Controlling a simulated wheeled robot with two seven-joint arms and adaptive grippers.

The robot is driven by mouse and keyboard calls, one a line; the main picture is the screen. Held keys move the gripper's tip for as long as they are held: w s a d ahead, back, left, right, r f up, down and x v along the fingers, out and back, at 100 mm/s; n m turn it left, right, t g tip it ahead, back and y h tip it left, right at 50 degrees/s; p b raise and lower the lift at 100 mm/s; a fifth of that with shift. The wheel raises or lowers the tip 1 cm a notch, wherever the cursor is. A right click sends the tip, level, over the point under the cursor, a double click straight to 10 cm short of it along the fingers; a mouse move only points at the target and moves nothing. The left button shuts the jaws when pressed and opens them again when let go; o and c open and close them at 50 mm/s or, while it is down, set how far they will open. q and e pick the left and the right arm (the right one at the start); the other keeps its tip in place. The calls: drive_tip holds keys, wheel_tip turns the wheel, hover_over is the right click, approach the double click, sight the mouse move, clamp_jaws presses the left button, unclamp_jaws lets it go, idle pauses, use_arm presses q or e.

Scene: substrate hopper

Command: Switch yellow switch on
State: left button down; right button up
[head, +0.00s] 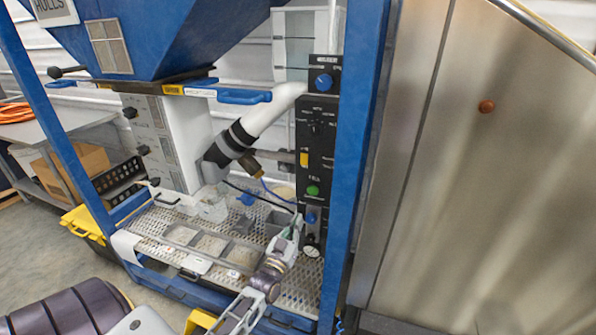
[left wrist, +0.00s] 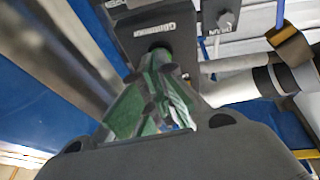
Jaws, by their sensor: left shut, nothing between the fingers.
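The yellow switch (head: 304,158) sits on the left edge of the tall black control panel (head: 315,140), about mid-height. Its exact on or off position is too small to tell. The yellow switch cannot be made out there. My right gripper is not in view.
Trays (head: 212,245) sit on the perforated deck below.

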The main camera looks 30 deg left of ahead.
sight(304, 155)
use_arm(q)
drive_tip(key=s+a+r+n+t+y, duration=0.1)
drive_tip(key=s+r+t+y, duration=0.2)
drive_tip(key=r, duration=0.7)
drive_tip(key=shift+s+y, duration=0.3)
drive_tip(key=shift+s, duration=0.15)
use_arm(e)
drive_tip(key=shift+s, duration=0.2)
use_arm(q)
drive_tip(key=shift+w+a+t, duration=0.15)
drive_tip(key=shift+w+t, duration=0.05)
drive_tip(key=shift+t, duration=0.1)
